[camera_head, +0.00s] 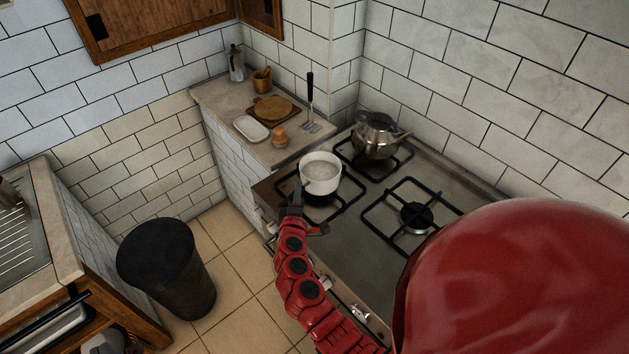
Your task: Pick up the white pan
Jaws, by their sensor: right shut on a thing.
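The white pan (320,174) is over the near-left burner of the stove, upright, with its open top facing up. My right gripper (298,197) is at the near-left side of the pan, at the end of my red arm coming from the bottom. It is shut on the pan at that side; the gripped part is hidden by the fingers. I cannot tell whether the pan's base touches the burner grate. My left gripper is not in view.
A metal kettle (375,136) stands on the back burner. The right burner (416,215) is empty. The counter (215,93) left of the stove holds a white dish (251,128), a wooden board (273,109) and a spatula (310,101). A dark bin (167,265) stands on the floor.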

